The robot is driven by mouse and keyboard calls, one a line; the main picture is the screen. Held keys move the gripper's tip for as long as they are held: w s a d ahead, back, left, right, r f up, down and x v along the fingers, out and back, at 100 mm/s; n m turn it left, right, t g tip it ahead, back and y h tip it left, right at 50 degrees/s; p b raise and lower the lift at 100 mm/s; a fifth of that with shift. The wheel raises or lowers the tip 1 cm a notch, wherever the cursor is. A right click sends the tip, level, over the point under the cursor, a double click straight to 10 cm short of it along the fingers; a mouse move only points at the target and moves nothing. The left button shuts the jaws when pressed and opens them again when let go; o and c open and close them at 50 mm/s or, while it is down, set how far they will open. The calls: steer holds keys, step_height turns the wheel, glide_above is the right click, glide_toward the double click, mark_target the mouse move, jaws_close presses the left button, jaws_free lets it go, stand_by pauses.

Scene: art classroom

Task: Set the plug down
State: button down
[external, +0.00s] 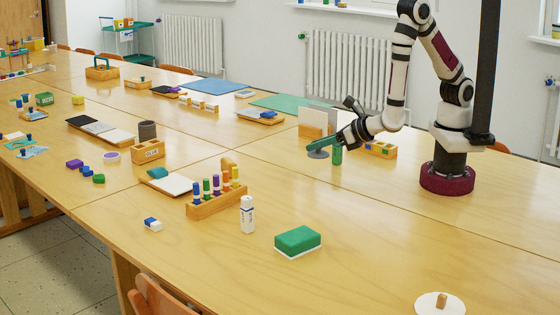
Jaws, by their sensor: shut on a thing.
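My gripper (326,145) is at the end of the arm, low over the far right part of the table, left of my base. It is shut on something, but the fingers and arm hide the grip. A small green upright cylinder (337,156) shows just below and right of the fingertips. A flat dark grey disc (317,154) shows just below them on the left. I cannot tell which of these is the plug, or whether either touches the table.
A wooden block with a white panel (312,124) stands close behind my gripper. A wooden holder with coloured pieces (381,150) is to its right. A rack of coloured pegs (216,201), a glue bottle (247,214) and a green sponge (298,241) stand nearer.

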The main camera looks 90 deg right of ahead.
steer(key=s+a, duration=0.5)
steer(key=a, duration=0.1)
glide_above(344, 220)
steer(key=shift+n+y, duration=0.3)
steer(key=f, duration=0.6)
steer(key=shift+s+d+f, duration=0.1)
steer(key=shift+d, duration=0.3)
steer(key=shift+a+f, duration=0.2)
steer(key=shift+f, duration=0.95)
steer(key=shift+a+f, duration=0.2)
steer(key=shift+f, duration=0.9)
steer(key=shift+f, duration=0.1)
steer(key=c, duration=0.7)
jaws_free()
